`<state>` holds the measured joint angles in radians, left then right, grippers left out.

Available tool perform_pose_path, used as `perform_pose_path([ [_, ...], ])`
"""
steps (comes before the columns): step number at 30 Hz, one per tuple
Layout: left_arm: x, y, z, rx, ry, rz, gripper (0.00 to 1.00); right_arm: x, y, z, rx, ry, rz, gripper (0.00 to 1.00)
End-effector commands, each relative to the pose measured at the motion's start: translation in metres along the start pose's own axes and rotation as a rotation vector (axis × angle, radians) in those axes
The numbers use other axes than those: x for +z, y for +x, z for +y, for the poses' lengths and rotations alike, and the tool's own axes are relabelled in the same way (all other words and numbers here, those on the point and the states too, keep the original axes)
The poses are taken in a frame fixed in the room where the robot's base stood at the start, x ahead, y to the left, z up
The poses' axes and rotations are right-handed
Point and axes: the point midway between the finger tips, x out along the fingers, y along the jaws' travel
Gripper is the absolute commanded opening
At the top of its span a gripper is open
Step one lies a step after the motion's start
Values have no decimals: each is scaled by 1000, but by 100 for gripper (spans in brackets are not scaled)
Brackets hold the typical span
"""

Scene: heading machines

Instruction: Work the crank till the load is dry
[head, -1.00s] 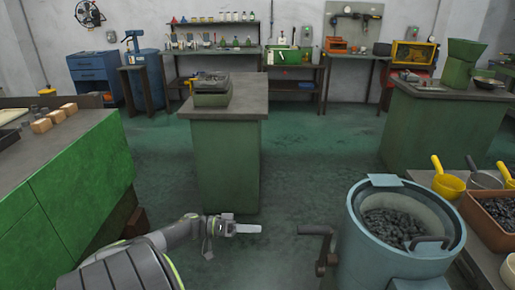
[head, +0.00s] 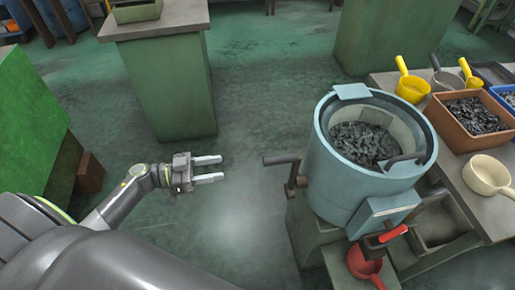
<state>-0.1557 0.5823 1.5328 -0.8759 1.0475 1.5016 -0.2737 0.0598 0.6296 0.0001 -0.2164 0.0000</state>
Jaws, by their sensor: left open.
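The blue-grey drum (head: 340,190) stands at the right of the head view with its top open. Whether the pieces are wet or dry cannot be told. My right gripper is not in view.
A bench right of the drum holds yellow scoops (head: 411,90), an orange-brown bin of dark pieces (head: 469,116) and a cream pan (head: 487,174). A red-handled spout sits over a red scoop (head: 365,262) at the drum's front. Green cabinets stand left and behind. Floor between is clear.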

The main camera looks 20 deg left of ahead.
Motion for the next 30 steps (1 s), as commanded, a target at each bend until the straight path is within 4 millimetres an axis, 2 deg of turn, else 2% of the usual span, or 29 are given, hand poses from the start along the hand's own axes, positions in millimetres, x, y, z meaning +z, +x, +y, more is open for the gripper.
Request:
perform_pose_path([
  [1, -2, 6, 0, 0, 1, 4, 49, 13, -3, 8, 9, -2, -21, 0],
  [3, -3, 16, 0, 0, -2, 5, 49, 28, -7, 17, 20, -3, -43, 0],
  [8, -4, 50, 0, 0, -3, 7, 49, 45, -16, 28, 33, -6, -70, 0],
  [11, -4, 72, 0, 0, -4, 7, 49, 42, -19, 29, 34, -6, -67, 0],
  [14, -3, 94, -1, 0, -5, 6, 49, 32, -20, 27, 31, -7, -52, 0],
  [18, -3, 123, -1, -1, -6, 5, 49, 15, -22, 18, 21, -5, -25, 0],
  [21, -3, 141, -1, -1, -7, 5, 49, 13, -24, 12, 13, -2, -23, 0],
  [25, -2, 158, -1, -1, -6, 4, 49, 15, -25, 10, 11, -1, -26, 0],
  [30, -1, 168, -1, -1, -6, 1, 49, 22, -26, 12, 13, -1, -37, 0],
])
